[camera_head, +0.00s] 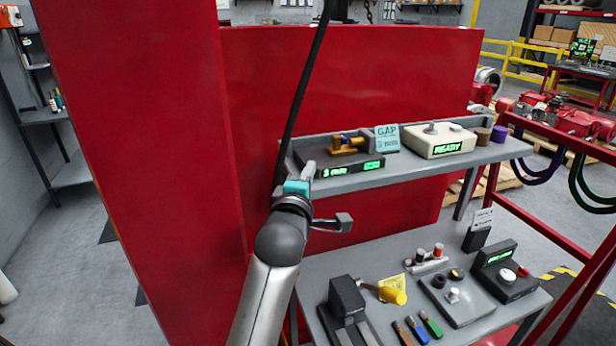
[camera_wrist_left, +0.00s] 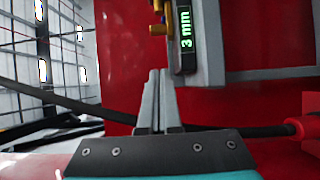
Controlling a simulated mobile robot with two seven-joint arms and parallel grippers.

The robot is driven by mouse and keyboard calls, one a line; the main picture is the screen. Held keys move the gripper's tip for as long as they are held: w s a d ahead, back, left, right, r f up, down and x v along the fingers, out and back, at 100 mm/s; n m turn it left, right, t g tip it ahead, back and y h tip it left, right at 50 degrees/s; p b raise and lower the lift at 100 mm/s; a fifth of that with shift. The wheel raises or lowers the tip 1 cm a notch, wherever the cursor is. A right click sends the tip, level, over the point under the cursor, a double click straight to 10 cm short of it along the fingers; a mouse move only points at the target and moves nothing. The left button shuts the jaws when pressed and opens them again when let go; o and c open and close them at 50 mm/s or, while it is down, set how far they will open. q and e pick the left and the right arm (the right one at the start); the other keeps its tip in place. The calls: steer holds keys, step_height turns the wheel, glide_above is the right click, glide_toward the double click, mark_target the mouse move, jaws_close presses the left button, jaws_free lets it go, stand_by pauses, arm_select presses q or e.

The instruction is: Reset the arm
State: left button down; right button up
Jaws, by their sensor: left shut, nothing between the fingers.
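My left gripper (camera_head: 308,168) is raised beside the left end of the grey upper shelf (camera_head: 390,177). Its fingers are together and empty. They also show in the left wrist view (camera_wrist_left: 159,76), pointing toward the shelf end. A dark device (camera_head: 350,177) with a green "3 mm" display and brass parts on top stands on that shelf, just right of the gripper. It shows in the left wrist view (camera_wrist_left: 185,55) beyond the fingertips. The fingers look apart from the device, but the exact distance is hard to tell. My right gripper is not in view.
A white "READY" box (camera_head: 440,145) and a "GAP" card (camera_head: 387,138) stand on the shelf. The lower bench (camera_head: 400,255) holds a black block with a yellow part (camera_head: 393,290), a button box (camera_head: 503,272) and small tools. Red panels (camera_head: 350,80) stand behind and left.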

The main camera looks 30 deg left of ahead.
arm_select(q)
steer(key=s+d+f+m+g+h, duration=0.2)
steer(key=s+d+f+m+g, duration=0.2)
steer(key=s+f+m, duration=0.4)
steer(key=s+d+f+m+g+h, duration=0.2)
steer(key=s+d+f+m+g, duration=0.15)
steer(key=s+f+m, duration=0.5)
steer(key=s+d+f+m+g+h, duration=0.1)
steer(key=s+d+f+m+g, duration=0.25)
steer(key=s, duration=0.45)
steer(key=s+d+f+m+g+h, duration=0.1)
steer(key=s+d+f+m+g, duration=0.3)
steer(key=s, duration=0.4)
step_height(320, 180, down, 34)
steer(key=s+a+b, duration=0.1)
steer(key=b, duration=1)
steer(key=s+a+f+b, duration=0.1)
steer(key=s+f+b, duration=0.3)
steer(key=s+f, duration=0.3)
steer(key=s+a+f+g+b, duration=0.1)
steer(key=s+f+b, duration=0.4)
steer(key=f, duration=1.1)
steer(key=s+a, duration=0.1)
steer(key=s, duration=0.2)
steer(key=shift+s, duration=0.25)
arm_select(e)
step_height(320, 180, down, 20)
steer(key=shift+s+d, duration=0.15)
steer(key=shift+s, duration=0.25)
